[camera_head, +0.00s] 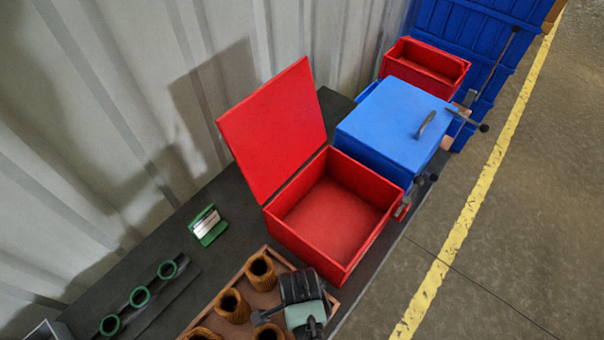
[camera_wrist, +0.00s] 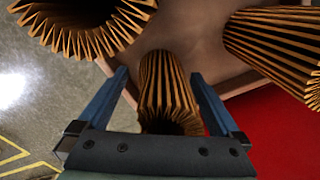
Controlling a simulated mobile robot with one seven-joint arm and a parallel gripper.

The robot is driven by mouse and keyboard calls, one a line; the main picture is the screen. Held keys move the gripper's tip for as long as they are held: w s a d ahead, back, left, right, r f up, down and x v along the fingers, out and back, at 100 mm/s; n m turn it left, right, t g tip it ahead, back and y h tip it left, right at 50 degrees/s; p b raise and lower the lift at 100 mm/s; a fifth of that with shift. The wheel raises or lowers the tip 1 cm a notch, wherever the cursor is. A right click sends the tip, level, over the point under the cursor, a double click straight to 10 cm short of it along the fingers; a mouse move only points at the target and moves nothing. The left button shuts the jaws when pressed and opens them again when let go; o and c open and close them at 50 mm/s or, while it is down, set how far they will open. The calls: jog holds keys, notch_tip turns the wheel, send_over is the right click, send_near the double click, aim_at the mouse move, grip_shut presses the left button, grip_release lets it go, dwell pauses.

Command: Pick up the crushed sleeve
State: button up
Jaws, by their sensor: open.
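Several brown pleated filter sleeves stand in a shallow tray (camera_head: 222,296). In the wrist view my gripper (camera_wrist: 159,75) is open, with one blue finger on each side of a pleated sleeve (camera_wrist: 168,88). That sleeve looks narrower than its neighbours, but I cannot tell for sure whether it is the crushed one. Its dark open end is partly hidden by my gripper's body. I cannot tell whether the fingers touch it. Two other sleeves show, one at the top left (camera_wrist: 85,22) and one at the right (camera_wrist: 275,48). In the head view my arm hides part of the tray.
An open red box (camera_head: 335,215) with its lid raised stands beside the tray. Behind it are a closed blue box (camera_head: 385,115) and a red bin (camera_head: 425,65). A green-framed card (camera_head: 208,225) and a rack with green rings (camera_head: 140,297) are at the left.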

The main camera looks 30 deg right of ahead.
jog(key=shift+f, duration=0.45)
jog(key=c, duration=1.2)
jog(key=shift+r, duration=0.1)
jog(key=shift+c, duration=0.2)
